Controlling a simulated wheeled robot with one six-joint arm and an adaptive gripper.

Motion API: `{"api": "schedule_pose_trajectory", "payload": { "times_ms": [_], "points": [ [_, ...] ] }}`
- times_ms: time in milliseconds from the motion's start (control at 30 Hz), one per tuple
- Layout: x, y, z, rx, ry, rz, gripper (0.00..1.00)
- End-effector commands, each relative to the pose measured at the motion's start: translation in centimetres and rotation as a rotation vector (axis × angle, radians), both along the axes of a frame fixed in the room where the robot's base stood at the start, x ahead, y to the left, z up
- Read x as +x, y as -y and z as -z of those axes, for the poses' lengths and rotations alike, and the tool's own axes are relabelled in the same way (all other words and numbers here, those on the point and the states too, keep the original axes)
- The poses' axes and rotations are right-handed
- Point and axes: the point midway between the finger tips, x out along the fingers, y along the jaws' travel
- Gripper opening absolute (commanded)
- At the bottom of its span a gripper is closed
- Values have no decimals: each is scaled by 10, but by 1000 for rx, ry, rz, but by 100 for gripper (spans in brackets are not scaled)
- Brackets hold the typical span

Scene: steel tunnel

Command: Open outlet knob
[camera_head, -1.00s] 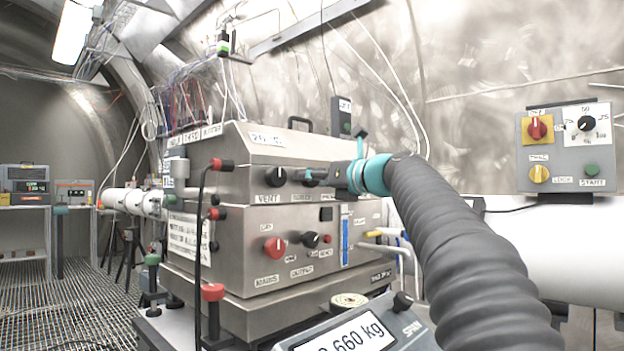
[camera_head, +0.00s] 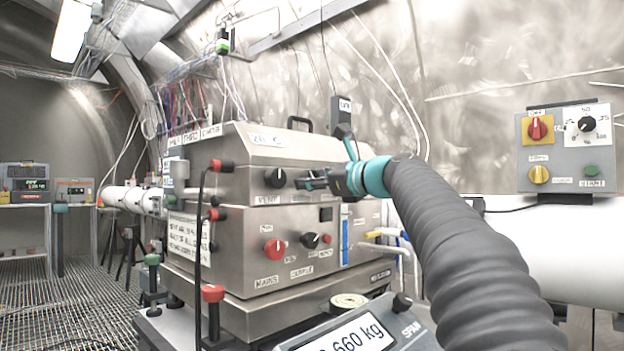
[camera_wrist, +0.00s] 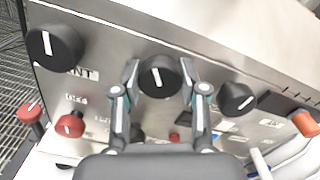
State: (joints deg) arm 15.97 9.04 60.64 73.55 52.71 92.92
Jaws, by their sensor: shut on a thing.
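A black round knob (camera_wrist: 157,76) with a white mark is the middle one of a row of three on the steel box's upper panel (camera_head: 255,201). Its white mark is close to upright in the wrist view, tilted slightly. My gripper (camera_wrist: 158,82) has one finger on each side of this knob and is shut on it. In the head view my gripper (camera_head: 308,181) comes in from the right and hides most of the knob. The label under this knob is hidden or unreadable, so I cannot confirm that it reads outlet.
The VENT knob (camera_wrist: 54,46) is left of my gripper; another black knob (camera_wrist: 237,98) is close on the right. Below are a red knob (camera_head: 275,249) and a black knob (camera_head: 310,240). A scale (camera_head: 350,335) stands in front. A control box (camera_head: 566,149) is at right.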

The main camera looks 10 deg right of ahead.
Motion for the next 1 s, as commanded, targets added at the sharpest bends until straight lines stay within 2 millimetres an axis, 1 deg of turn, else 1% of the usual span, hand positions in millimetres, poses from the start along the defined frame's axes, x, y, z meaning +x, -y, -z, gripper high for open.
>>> {"api": "schedule_pose_trajectory", "payload": {
  "times_ms": [1000],
  "points": [
    [0,-1,1,-801,538,0,8]
  ]
}}
